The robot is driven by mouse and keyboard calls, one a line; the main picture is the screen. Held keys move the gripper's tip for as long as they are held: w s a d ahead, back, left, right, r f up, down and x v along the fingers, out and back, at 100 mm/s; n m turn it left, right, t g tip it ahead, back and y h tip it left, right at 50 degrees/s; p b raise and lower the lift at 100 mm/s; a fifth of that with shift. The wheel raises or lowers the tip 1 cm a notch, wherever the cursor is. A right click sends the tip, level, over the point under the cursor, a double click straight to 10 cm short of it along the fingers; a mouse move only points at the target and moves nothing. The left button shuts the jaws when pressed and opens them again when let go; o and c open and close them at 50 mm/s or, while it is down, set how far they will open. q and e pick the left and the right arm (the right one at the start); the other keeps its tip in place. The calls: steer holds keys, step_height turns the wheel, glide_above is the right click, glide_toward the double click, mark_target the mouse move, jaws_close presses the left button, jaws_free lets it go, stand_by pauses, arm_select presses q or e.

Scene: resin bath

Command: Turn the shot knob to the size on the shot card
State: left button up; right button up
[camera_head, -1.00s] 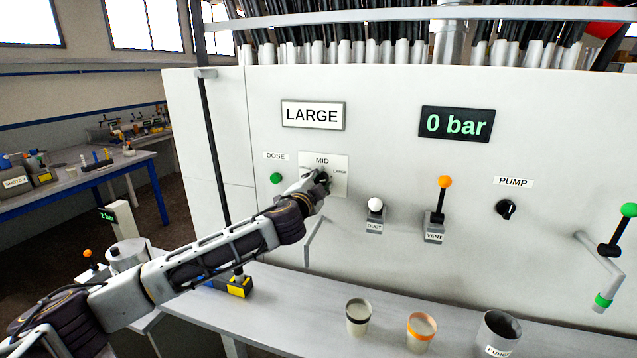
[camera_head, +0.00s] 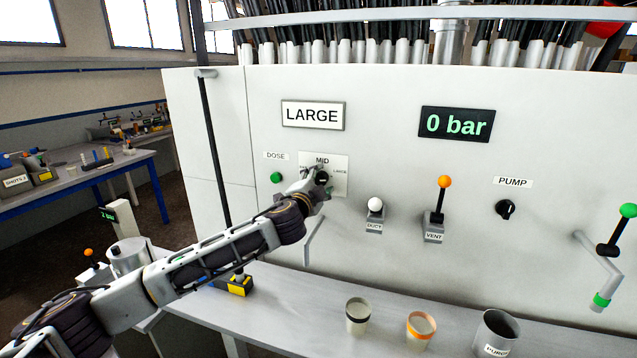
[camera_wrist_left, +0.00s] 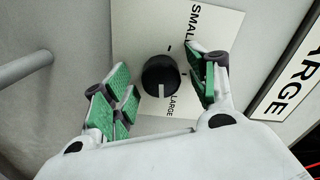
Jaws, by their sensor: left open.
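The shot card (camera_head: 313,115) on the panel reads LARGE. Below it, the black shot knob (camera_head: 322,177) sits on a pale plate (camera_head: 341,161) marked MID at the top and LARGE at the right. In the left wrist view the knob (camera_wrist_left: 160,76) has a white pointer line directed down, beside the word LARGE; SMALL is at the top. My left gripper (camera_head: 318,183) is at the knob. In the left wrist view its green-padded fingers (camera_wrist_left: 163,90) are spread on both sides of the knob, with gaps visible. My right gripper is not in view.
A green DOSE button (camera_head: 277,178) is left of the knob. A white-topped DUCT lever (camera_head: 375,205), an orange-topped VENT lever (camera_head: 443,185) and a PUMP knob (camera_head: 505,210) are to the right. The pressure display (camera_head: 457,124) reads 0 bar. Cups stand on the shelf below.

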arm_select(q)
steer(key=shift+s+a, duration=0.1)
steer(key=shift+s, duration=0.1)
steer(key=v, duration=1.1)
steer(key=shift+s, duration=0.25)
stand_by(0.4)
